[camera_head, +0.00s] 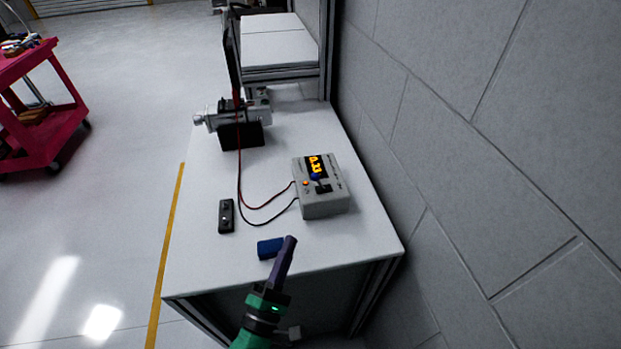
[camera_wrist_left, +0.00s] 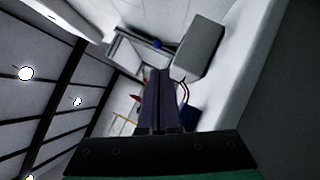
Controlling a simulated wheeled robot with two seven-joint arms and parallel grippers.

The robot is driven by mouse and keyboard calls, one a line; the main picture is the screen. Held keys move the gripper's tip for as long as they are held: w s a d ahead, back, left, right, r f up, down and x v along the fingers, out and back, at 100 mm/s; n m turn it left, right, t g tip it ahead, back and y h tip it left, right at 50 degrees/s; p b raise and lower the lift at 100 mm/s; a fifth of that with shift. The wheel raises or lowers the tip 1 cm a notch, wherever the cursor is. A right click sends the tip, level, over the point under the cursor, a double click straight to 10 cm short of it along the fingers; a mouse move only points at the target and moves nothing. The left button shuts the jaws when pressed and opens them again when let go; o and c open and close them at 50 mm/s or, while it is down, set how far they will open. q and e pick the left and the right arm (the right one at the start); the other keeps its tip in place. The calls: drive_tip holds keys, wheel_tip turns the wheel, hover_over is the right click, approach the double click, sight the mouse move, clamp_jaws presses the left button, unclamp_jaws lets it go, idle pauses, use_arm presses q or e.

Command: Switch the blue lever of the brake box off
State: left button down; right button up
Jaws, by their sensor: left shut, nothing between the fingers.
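The brake box (camera_head: 322,205) is a grey box with an orange lit display on the white table, near the right edge. Its small blue lever (camera_head: 314,177) stands just below the display, beside a dark part; its exact position is hard to tell. The box (camera_wrist_left: 202,45) also shows in the left wrist view, with a blue knob (camera_wrist_left: 157,44) at its side. My left gripper (camera_head: 290,240) is shut and empty, above the table's near edge, nearer than the box and apart from it. Its closed fingers (camera_wrist_left: 159,72) show in the left wrist view. My right gripper is not in view.
A blue block (camera_head: 267,249) lies beside my left fingertips. A black switch strip (camera_head: 226,216) lies left of the box. Red and black wires run from the box to a metal device (camera_head: 222,118). A wall (camera_head: 480,170) borders the table's right. A red cart (camera_head: 50,140) stands far left.

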sight(310, 202)
use_arm(q)
drive_tip(key=shift+s+r, duration=0.35)
drive_tip(key=shift+s, duration=0.5)
drive_tip(key=shift+w+d, duration=0.1)
drive_tip(key=shift+w, duration=0.2)
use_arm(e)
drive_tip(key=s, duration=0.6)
use_arm(q)
drive_tip(key=p+x, duration=0.3)
drive_tip(key=x, duration=0.4)
drive_tip(key=shift+w, duration=0.1)
drive_tip(key=p+x, duration=0.2)
drive_tip(key=x, duration=0.5)
drive_tip(key=shift+f, duration=0.2)
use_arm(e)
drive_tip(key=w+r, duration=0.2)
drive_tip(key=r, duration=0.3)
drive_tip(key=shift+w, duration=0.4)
use_arm(q)
drive_tip(key=shift+w, duration=0.1)
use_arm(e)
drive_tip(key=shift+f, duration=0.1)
